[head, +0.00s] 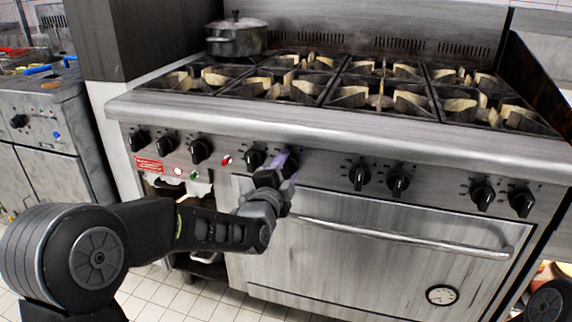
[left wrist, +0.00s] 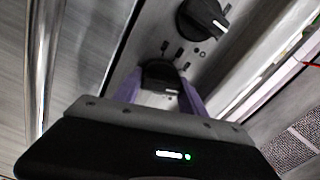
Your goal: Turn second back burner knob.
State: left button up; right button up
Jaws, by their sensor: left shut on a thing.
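The stove front (head: 320,165) carries a row of several black knobs. My left gripper (head: 280,166) reaches up to the panel with its purple fingers around one black knob (head: 290,161), just right of another knob (head: 254,158). In the left wrist view, the purple fingers (left wrist: 158,95) are on either side of the held knob (left wrist: 160,72), shut on it; its lower part is partly hidden by the gripper. A neighbouring knob (left wrist: 202,18) with a white pointer line shows beyond it. My right gripper is not in view.
A long oven door handle (head: 400,235) runs below the knobs. A lidded pot (head: 236,38) stands on the back left burner. The other burners (head: 380,95) are bare. A steel appliance (head: 45,130) stands at the left. Tiled floor shows below.

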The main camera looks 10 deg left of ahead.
pick_arm(q)
jog(key=shift+m+p, duration=0.5)
jog(key=shift+m, duration=1.2)
jog(key=shift+f, duration=0.1)
jog(key=o, duration=1.3)
jog(key=s, duration=0.4)
jog(key=s+p, duration=0.1)
jog(key=s, duration=0.2)
jog(key=shift+s+a, duration=0.2)
jog(key=shift+s, duration=0.2)
